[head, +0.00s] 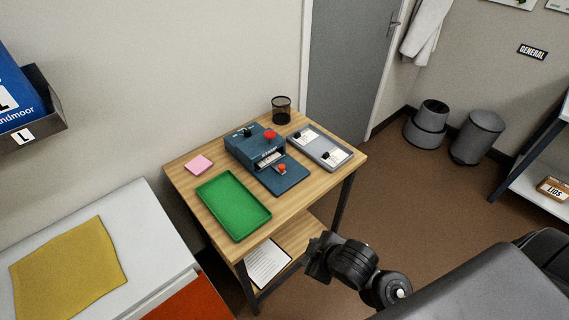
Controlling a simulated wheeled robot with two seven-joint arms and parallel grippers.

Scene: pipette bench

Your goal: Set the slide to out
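A dark blue device (245,143) stands on the small wooden table, with a red knob and a black knob on top. A flat blue plate (287,181) extends from its front, with a small orange-red knob (281,169) on it. Beside it lies a grey panel (337,165) with two white label areas, each bearing a black knob. I cannot tell for sure which of these is the slide, and the labels are too small to read. My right gripper (317,258) is in front of the table's right side, apart from everything on it; its fingers are unclear. My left gripper is out of view.
The wooden table (310,198) also holds a green tray (233,205), a pink pad (199,165) and a black mesh cup (282,108). Paper (266,262) lies on its lower shelf. A white cabinet with a yellow cloth (68,268) stands left. Brown floor is free to the right.

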